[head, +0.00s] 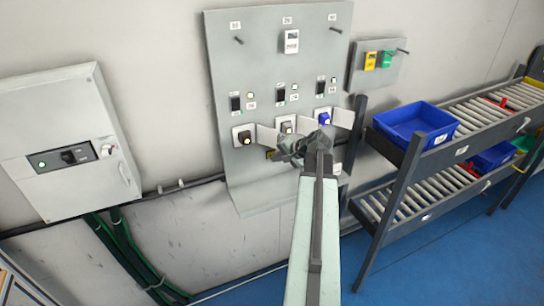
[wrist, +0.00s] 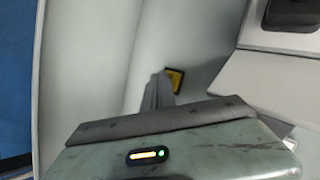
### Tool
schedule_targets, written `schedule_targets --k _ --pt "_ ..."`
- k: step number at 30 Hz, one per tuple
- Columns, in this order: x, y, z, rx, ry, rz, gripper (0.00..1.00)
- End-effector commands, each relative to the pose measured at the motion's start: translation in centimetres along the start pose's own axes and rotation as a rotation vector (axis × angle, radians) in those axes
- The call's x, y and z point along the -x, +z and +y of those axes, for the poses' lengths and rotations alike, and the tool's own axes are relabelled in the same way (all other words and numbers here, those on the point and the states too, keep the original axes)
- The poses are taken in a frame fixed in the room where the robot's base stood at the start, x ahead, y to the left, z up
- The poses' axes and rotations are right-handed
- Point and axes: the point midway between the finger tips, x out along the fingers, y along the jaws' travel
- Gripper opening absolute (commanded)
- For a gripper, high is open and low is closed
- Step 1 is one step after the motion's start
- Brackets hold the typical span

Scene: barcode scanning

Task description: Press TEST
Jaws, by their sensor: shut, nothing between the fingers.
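A grey wall panel (head: 240,185) carries three columns of small devices. No label reading TEST is legible in either view. My gripper (head: 287,151) is in front of the panel's lower middle and covers part of it. A small yellow piece (head: 270,154) shows just left of my gripper. In the wrist view a dark square with a yellow border (wrist: 175,80) sits on the pale surface, right beside the tip of my shut, empty gripper (wrist: 160,80). I cannot tell whether they touch, nor whether this square is the TEST button.
White flaps stick out beside a black device (head: 243,137), a dark one (head: 286,128) and a blue one (head: 324,118). A grey cabinet (head: 70,110) hangs at left. A roller rack (head: 400,190) with a blue bin (head: 415,118) stands close at right. Cables run below.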

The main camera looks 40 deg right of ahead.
Motion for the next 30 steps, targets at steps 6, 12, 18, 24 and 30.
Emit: schedule_targets --k 6,12,18,24,30 --pt "-0.59 -0.35 -0.97 -0.008 -0.015 0.003 0.00" --pt "-0.69 -0.46 -1.06 -0.008 -0.015 0.003 0.00" --pt "-0.70 -0.48 -1.06 -0.008 -0.015 0.003 0.00" --pt "-0.71 -0.48 -1.05 -0.008 -0.015 0.003 0.00" --pt "-0.58 0.07 -0.71 -0.008 -0.015 0.004 0.00"
